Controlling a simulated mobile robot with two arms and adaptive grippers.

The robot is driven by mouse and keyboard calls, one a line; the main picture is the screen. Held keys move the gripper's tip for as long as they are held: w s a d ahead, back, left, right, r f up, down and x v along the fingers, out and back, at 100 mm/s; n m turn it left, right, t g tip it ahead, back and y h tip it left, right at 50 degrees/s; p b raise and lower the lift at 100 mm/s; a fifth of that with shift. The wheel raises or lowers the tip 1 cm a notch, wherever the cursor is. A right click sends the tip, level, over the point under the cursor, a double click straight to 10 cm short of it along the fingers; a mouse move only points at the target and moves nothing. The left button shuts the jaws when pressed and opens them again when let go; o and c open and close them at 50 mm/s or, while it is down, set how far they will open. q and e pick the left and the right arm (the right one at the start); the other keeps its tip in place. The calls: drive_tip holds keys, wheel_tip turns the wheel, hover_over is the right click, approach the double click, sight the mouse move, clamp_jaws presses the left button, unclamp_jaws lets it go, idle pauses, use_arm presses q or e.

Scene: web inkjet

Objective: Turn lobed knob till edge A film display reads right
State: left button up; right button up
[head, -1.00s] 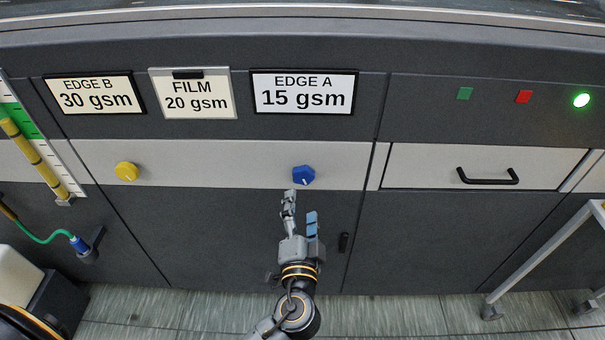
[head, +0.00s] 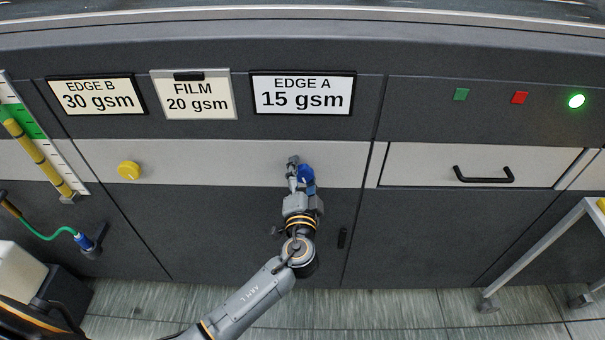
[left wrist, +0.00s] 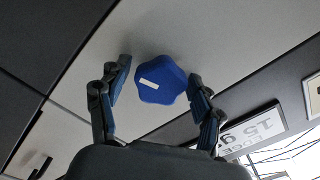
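The blue lobed knob (head: 306,173) sits on the light panel strip below the edge A display (head: 303,93), which reads 15 gsm. The film card (head: 194,95) reads 20 gsm. My left gripper (head: 300,170) is up at the knob, partly covering it. In the left wrist view the knob (left wrist: 161,80) shows a white mark and lies between the two spread fingers of my left gripper (left wrist: 158,85). Gaps show on both sides, so the fingers look open around it. My right gripper is not in view.
A yellow knob (head: 129,170) is on the same strip at left, under the edge B display (head: 96,95), which reads 30 gsm. A black drawer handle (head: 483,175) is at right. A grey-legged table (head: 530,255) stands at lower right.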

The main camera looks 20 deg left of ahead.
use_arm(q)
drive_tip(key=c, duration=0.8)
drive_tip(key=shift+m, duration=0.4)
drive_tip(key=m, duration=0.3)
drive_tip(key=shift+m, duration=0.3)
drive_tip(key=shift+m+p, duration=0.6)
drive_tip(key=shift+m, duration=0.9)
drive_tip(key=o, duration=1.1)
drive_tip(key=shift+o, duration=0.2)
